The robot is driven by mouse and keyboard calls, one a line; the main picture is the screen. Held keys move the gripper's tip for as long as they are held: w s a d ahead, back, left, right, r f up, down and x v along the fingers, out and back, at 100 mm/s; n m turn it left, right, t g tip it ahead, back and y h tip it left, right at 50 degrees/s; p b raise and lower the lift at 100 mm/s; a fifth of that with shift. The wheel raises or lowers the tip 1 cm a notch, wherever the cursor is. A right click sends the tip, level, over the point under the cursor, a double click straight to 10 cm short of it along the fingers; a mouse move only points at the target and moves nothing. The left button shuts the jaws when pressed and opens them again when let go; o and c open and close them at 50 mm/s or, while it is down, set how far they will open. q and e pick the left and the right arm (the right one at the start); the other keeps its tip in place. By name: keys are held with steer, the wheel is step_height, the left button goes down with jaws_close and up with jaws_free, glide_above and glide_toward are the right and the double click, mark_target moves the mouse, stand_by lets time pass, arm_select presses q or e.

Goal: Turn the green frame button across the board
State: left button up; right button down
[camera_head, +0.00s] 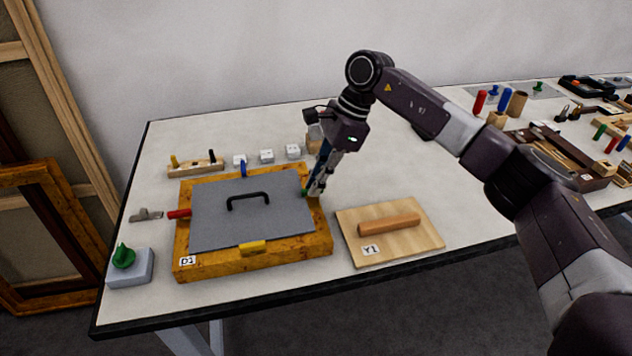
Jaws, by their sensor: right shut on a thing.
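The wooden frame (180,245), labelled D1, lies on the table with a grey board (215,225) in it. The board carries a black handle. The green button (304,192) sits on the frame's right side, partly hidden by my right gripper (314,192). My right gripper points down there and is shut on the green button. A red button (179,213) is on the left side, a blue button (243,169) at the far side and a yellow button (252,248) on the near side. My left gripper is not in view.
A wooden board labelled Y1 (425,235) with a wooden bar lies right of the frame. A grey block with a green knob (123,257) stands at the left front. Small white blocks (266,156) stand behind the frame. Tools and trays fill the right end.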

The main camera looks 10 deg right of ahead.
steer(key=shift+r, duration=0.1)
steer(key=c, duration=2)
jaws_free()
steer(key=shift+c, duration=0.2)
steer(key=v, duration=1.2)
steer(key=shift+w, duration=0.1)
